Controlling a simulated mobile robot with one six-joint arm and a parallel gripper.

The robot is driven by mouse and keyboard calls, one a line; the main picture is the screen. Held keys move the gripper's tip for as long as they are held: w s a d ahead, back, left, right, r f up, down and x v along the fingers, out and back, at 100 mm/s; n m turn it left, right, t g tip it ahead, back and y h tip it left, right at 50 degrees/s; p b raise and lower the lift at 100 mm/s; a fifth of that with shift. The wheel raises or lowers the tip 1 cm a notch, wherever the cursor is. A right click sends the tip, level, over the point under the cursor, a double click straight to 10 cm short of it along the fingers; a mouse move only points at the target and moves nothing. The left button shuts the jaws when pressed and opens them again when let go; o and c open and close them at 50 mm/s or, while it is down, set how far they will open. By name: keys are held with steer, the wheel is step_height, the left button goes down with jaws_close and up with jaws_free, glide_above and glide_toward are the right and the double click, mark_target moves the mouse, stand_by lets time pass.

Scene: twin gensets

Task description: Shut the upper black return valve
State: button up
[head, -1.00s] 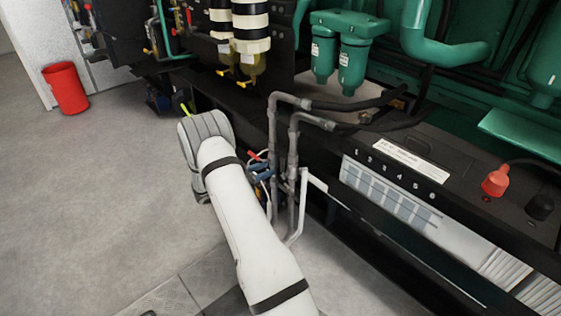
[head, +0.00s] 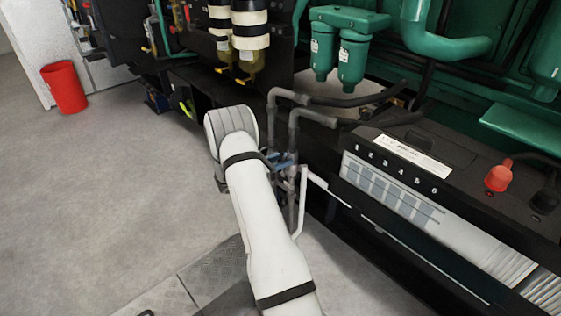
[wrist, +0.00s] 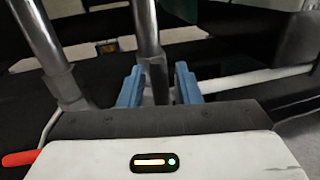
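My gripper (wrist: 159,86) is open in the wrist view, with its two blue fingers apart on either side of a grey vertical pipe (wrist: 149,28). A gap shows between each finger and the pipe. The blue fingertips also show in the head view (head: 284,160), beside the grey pipes below the hoses. A red lever (wrist: 20,158) shows at the lower left of the wrist view. I cannot make out the upper black return valve; my arm and gripper body cover part of the pipework.
A second grey pipe (wrist: 47,50) stands left of my fingers. The black battery box (head: 420,150) and genset frame lie to the right. Green filters (head: 352,62) hang above. Open floor (head: 110,190) lies left, with a red bin (head: 66,88) farther back.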

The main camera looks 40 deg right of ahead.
jaws_close()
steer(key=shift+a+f, duration=0.1)
steer(key=shift+a, duration=0.1)
steer(key=shift+w, duration=0.1)
